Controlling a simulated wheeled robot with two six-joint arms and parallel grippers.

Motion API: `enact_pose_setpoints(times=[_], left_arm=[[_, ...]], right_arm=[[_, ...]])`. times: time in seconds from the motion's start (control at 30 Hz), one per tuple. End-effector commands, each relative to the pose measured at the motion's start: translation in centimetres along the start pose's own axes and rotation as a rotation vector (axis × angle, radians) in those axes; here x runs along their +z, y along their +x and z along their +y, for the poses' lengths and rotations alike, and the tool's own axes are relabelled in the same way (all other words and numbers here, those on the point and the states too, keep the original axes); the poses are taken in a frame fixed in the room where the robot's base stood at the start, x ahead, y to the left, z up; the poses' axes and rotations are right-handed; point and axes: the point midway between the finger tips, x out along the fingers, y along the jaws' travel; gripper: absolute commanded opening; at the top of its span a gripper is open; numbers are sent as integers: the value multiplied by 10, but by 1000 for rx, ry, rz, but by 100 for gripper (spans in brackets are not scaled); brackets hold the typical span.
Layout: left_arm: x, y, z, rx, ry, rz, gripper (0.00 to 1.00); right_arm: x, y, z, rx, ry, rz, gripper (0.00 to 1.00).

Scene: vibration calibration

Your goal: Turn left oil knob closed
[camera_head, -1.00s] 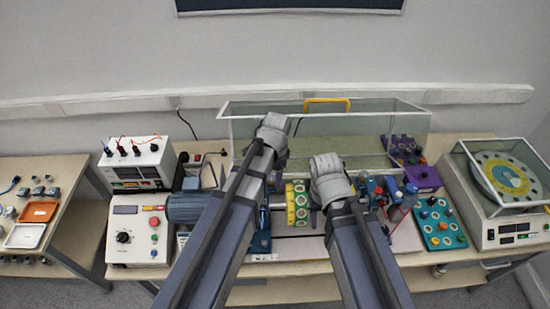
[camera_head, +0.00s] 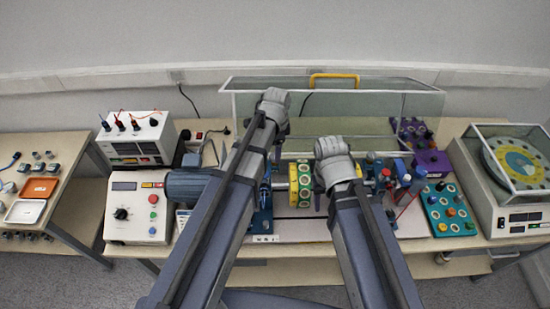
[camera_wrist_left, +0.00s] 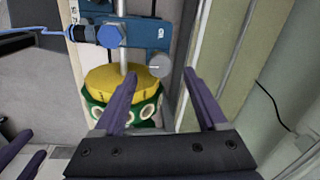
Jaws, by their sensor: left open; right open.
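My left gripper (camera_wrist_left: 161,77) is open and empty in the left wrist view, its two purple fingers apart. A small grey round knob (camera_wrist_left: 159,66) lies close to the gap between the fingertips, on a blue bearing block (camera_wrist_left: 147,35). A blue hexagonal part (camera_wrist_left: 110,35) is on the same block. Which of them is the left oil knob I cannot tell. A yellow and green disc (camera_wrist_left: 112,80) on the shaft lies below the block. In the head view my right gripper (camera_head: 333,158) is over the rig, right of the disc (camera_head: 299,185); its fingers are hidden. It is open.
A clear cover (camera_head: 350,105) with a yellow handle (camera_head: 333,77) stands behind the rig. A motor (camera_head: 188,184) and control box (camera_head: 138,207) are left. A teal knob board (camera_head: 449,210) and a turntable unit (camera_head: 508,190) are right.

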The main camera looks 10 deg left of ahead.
Motion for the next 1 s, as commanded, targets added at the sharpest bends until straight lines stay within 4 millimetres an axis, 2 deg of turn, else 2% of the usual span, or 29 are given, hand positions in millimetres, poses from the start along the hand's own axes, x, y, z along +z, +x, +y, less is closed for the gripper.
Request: enact_pose_setpoints(times=[0.03, 0.17, 0.53, 1.0], left_arm=[[0, 14, 0, 0, 0, 0, 74], [0, 24, 0, 0, 0, 0, 74], [0, 26, 0, 0, 0, 0, 73], [0, 26, 0, 0, 0, 0, 20]], right_arm=[[-1, 14, -1, 0, -1, 0, 50], [-2, 24, -2, 1, -4, 0, 50], [-2, 26, -2, 1, -6, 0, 50], [-2, 26, -2, 1, -6, 0, 50]])
